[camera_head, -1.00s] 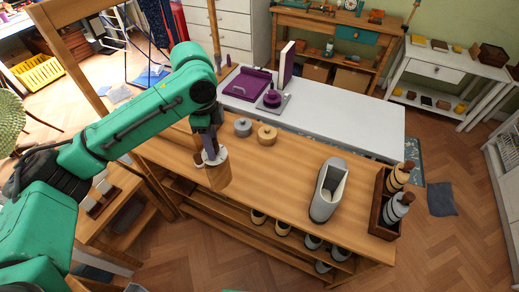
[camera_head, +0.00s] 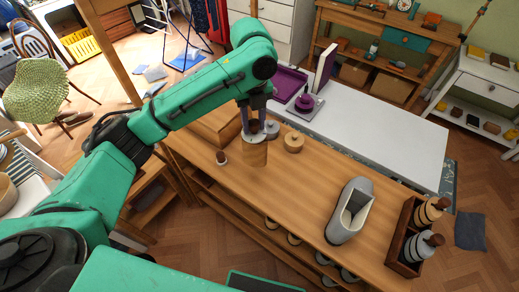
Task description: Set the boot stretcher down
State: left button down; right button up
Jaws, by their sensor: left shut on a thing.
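My left gripper (camera_head: 255,122) reaches over the wooden bench (camera_head: 305,185) with its fingers pointing down. It is shut on the boot stretcher, a wooden cylinder (camera_head: 255,153) with a pale grey collar and a brown knob at the top. The fingers hide part of the knob. The stretcher is upright; I cannot tell whether its base touches the bench top or hangs just above it. A grey boot-shaped form (camera_head: 340,225) with an open top stands to the right. My right gripper is not in view.
A brown crate (camera_head: 395,255) holds ringed pieces at the right end. Bare bench lies between stretcher and boot form.

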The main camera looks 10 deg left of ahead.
aim_at(254, 147)
pick_arm(q)
notch_tip(254, 147, down, 10)
jog(key=shift+s+a+r+p, duration=0.1)
jog(key=shift+p, duration=0.65)
jog(key=c, duration=0.5)
grip_release()
jog(key=shift+f, duration=0.2)
jog(key=shift+r, duration=0.1)
notch_tip(254, 147, up, 12)
jog(key=shift+r+b, duration=0.1)
jog(key=shift+b, duration=1.1)
